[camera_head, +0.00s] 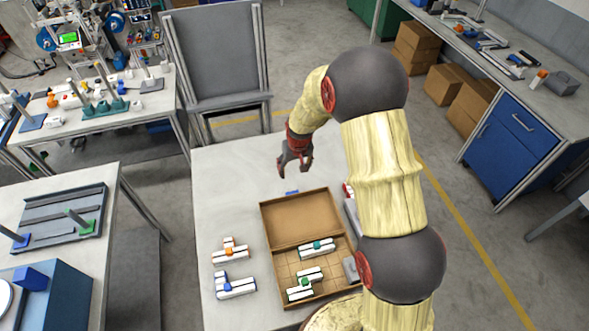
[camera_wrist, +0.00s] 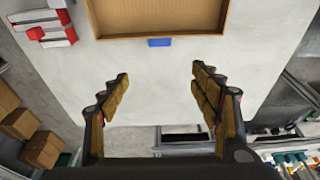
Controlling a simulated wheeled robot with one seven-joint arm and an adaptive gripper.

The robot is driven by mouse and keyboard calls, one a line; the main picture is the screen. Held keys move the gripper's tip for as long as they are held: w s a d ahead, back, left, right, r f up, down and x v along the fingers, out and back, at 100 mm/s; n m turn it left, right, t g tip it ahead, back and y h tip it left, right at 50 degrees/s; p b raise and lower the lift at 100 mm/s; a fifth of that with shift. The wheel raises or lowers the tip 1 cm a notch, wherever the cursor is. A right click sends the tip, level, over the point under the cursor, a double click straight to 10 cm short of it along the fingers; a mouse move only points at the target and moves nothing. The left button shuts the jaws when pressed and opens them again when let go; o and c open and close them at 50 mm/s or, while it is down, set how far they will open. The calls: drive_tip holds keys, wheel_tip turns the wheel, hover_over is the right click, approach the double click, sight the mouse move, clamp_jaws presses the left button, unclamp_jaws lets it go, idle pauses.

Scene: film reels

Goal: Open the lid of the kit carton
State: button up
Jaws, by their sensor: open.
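The kit carton (camera_head: 263,260) is a brown box on the light grey table, with a grid of compartments holding white pieces with teal and green parts. Its lid (camera_head: 300,218) is swung open and laid back on the far side, its inner face up. A blue tab (camera_head: 292,193) is at the lid's far edge. In the wrist view the lid (camera_wrist: 155,18) and the blue tab (camera_wrist: 160,42) show at the top. My gripper (camera_head: 295,170) is open and empty, beyond the tab and apart from it; its spread fingers (camera_wrist: 160,76) show in the wrist view.
White pieces with an orange part (camera_head: 229,252) and with blue parts (camera_head: 236,288) lie left of the carton. Red-and-white items (camera_wrist: 45,25) lie beside it, partly hidden by my arm in the head view. The table's far left is clear.

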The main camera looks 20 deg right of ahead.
idle(0.3)
drive_tip(key=s+r+t+b, duration=0.1)
drive_tip(key=s+r+b, duration=0.4)
drive_tip(key=s, duration=0.6)
drive_tip(key=s+r+t+b, duration=0.1)
drive_tip(key=s+r+b, duration=0.4)
drive_tip(key=s, duration=0.7)
drive_tip(key=s+r+t+b, duration=0.1)
drive_tip(key=s+r+b, duration=0.4)
drive_tip(key=s, duration=0.7)
drive_tip(key=shift+s+r, duration=0.15)
drive_tip(key=shift+r, duration=0.7)
drive_tip(key=shift+c, duration=0.5)
